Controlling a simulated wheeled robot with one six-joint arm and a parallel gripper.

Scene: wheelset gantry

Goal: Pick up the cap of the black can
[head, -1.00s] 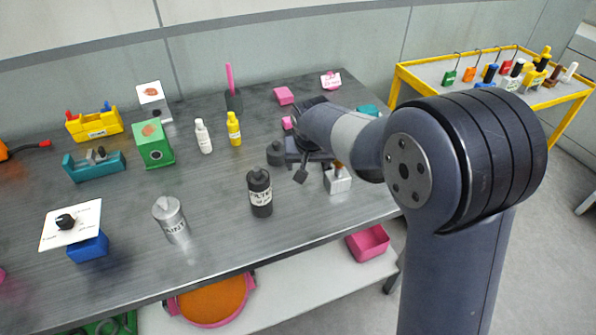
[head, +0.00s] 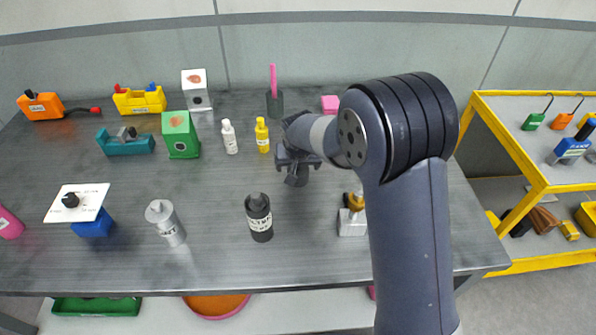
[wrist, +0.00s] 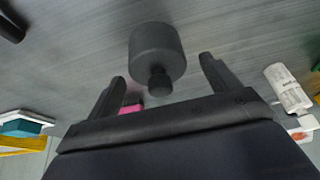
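The black can (head: 261,227) stands upright near the front middle of the table, with a pale label and a dark cap (head: 257,202) on top. My gripper (head: 296,177) is behind and to the right of it, apart from it, pointing down over the table. In the wrist view my gripper (wrist: 162,70) is open, its two fingers apart. A plain dark grey cylinder with a small knob (wrist: 157,45) lies in view just beyond and between the fingertips. No label shows on it, and I cannot tell whether it touches the fingers.
A silver can (head: 166,224) stands left of the black can, and a white block with a yellow-topped fitting (head: 351,222) stands to its right. White (head: 229,138) and yellow (head: 262,136) bottles stand behind. A yellow-framed cart (head: 500,190) is at right. Table between the cans is clear.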

